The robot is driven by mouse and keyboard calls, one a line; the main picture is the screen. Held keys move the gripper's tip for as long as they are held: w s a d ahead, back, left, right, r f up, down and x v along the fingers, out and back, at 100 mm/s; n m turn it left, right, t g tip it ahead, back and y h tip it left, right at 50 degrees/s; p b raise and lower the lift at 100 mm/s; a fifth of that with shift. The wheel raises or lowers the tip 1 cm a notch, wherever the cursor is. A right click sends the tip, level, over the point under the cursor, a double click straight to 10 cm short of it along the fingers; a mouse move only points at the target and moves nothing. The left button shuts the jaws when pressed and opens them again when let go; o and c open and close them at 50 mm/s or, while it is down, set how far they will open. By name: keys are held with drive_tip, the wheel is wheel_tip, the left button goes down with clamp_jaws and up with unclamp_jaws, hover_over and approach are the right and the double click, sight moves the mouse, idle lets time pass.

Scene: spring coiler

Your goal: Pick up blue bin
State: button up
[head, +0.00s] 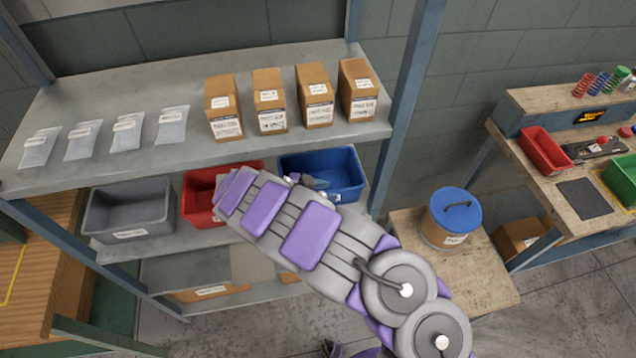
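The blue bin (345,172) stands on the middle shelf of the rack, at its right end. It is open-topped, and I see nothing in the visible part of it. My arm reaches up from the lower right and covers the bin's lower left part. My gripper (308,182) shows only in small part beyond the arm, at the bin's left side. I cannot tell whether it touches the bin or whether its fingers are open or shut.
A red bin (200,196) and a grey bin (130,210) stand left of it. The top shelf (75,105) above holds several cartons and bags. A blue rack post (405,110) stands close right. A blue-lidded bucket (452,215) and a workbench (560,190) are further right.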

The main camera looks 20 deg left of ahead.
drive_tip(key=shift+d+r, duration=0.15)
drive_tip(key=shift+d, duration=0.25)
drive_tip(key=c, duration=0.6)
drive_tip(key=shift+c, duration=0.7)
drive_tip(key=shift+a, duration=0.1)
clamp_jaws()
